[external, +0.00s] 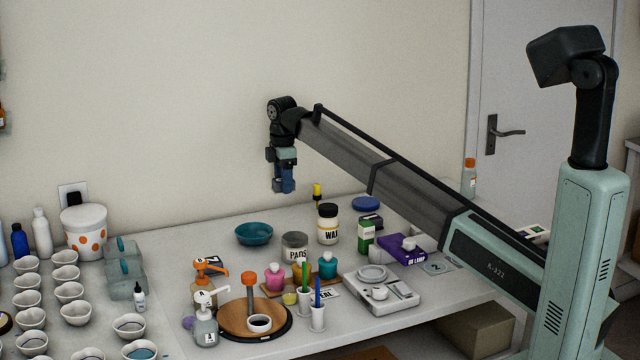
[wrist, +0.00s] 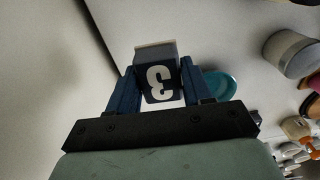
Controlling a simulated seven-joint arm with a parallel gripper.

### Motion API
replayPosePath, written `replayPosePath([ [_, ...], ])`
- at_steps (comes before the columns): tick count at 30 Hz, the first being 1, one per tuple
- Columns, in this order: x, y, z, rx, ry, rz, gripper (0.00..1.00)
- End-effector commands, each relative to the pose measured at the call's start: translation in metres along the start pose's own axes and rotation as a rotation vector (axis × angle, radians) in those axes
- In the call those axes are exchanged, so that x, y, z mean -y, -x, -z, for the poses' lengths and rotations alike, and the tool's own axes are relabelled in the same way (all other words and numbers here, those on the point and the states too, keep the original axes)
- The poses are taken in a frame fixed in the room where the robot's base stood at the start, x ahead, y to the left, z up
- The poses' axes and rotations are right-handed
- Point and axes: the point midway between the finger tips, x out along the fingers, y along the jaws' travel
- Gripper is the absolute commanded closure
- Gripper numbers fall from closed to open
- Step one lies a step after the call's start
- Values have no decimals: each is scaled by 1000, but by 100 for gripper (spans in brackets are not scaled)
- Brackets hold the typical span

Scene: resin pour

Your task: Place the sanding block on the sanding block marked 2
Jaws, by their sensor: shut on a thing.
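My gripper (external: 284,186) is raised high above the back of the table, pointing down. In the wrist view its two blue fingers (wrist: 159,75) are shut on a dark blue-grey sanding block (wrist: 160,88) with a pale end and a white 3 that reads turned around. In the external view the held block is hard to tell apart from the fingers. A flat grey piece marked 2 (external: 437,267) lies on the table at the right, well away from my gripper. I cannot tell how thick it is. Nothing rests on it.
A purple box (external: 401,249) and a green-white box (external: 366,237) stand left of the piece marked 2. A WAX jar (external: 328,224), a PADS tin (external: 295,246) and a teal bowl (external: 254,234) stand further left. A scale (external: 384,304) sits in front.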

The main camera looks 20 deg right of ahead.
Motion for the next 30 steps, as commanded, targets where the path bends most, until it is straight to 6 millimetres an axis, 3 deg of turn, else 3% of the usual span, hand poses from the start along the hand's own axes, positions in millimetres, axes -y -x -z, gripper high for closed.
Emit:
replayPosePath([
  [5, 4, 5, 12, 0, 13, 0, 81],
  [11, 29, 9, 66, -2, 78, -4, 81],
  [21, 110, 24, 191, -11, 237, -20, 81],
  [27, 160, 32, 244, -16, 315, -27, 81],
  [30, 179, 36, 260, -17, 333, -28, 81],
])
